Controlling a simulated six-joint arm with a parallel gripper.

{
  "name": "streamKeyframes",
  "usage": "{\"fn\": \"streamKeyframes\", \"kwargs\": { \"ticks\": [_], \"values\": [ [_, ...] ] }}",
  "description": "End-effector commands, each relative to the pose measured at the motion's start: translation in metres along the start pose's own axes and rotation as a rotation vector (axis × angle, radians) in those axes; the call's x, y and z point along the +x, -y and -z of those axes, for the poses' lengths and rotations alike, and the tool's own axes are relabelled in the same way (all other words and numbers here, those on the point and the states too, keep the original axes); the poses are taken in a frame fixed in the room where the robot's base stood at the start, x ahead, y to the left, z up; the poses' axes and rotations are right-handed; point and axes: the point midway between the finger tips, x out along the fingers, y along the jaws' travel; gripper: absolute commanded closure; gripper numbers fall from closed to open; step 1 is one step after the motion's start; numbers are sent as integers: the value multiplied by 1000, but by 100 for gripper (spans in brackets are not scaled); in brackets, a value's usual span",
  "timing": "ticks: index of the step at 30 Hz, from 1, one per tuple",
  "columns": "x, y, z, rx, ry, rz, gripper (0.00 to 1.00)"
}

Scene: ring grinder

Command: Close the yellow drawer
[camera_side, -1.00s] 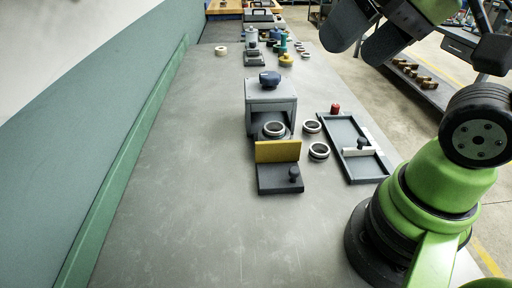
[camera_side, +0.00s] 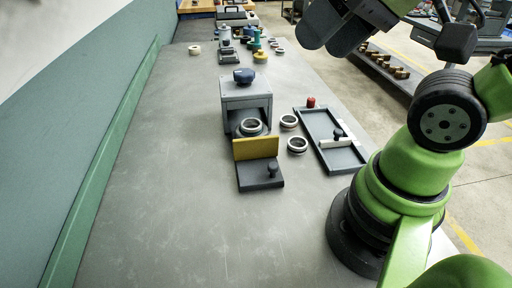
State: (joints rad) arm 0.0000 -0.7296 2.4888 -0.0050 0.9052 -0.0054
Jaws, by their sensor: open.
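The yellow drawer front (camera_side: 256,148) stands upright before the grey grinder housing (camera_side: 247,91), which has a dark blue knob (camera_side: 243,76) on top. The drawer is out toward the camera. A ring (camera_side: 250,126) sits just behind the yellow front, partly hidden by it, at the housing's opening. A dark plate with a black knob (camera_side: 272,168) lies in front of the yellow panel. My gripper (camera_side: 335,30) hangs at the top of the picture, right of and well above the housing, clear of the drawer. Its dark fingers are apart, with nothing seen between them.
Two loose rings (camera_side: 297,145) lie right of the housing. Beyond them is a dark tray (camera_side: 310,125) with a white bar and a black knob, and a red knob (camera_side: 311,102) at its far end. Other parts stand farther back. The table's left side and front are clear.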

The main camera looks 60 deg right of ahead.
Motion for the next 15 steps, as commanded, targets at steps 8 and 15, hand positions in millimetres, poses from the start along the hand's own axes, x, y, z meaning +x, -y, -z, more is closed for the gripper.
{"fn": "streamKeyframes", "kwargs": {
  "ticks": [8, 15],
  "values": [
    [37, -1, 27, -71, 239, -120, 50],
    [98, -13, 45, -159, 517, -231, 50]
  ]
}}
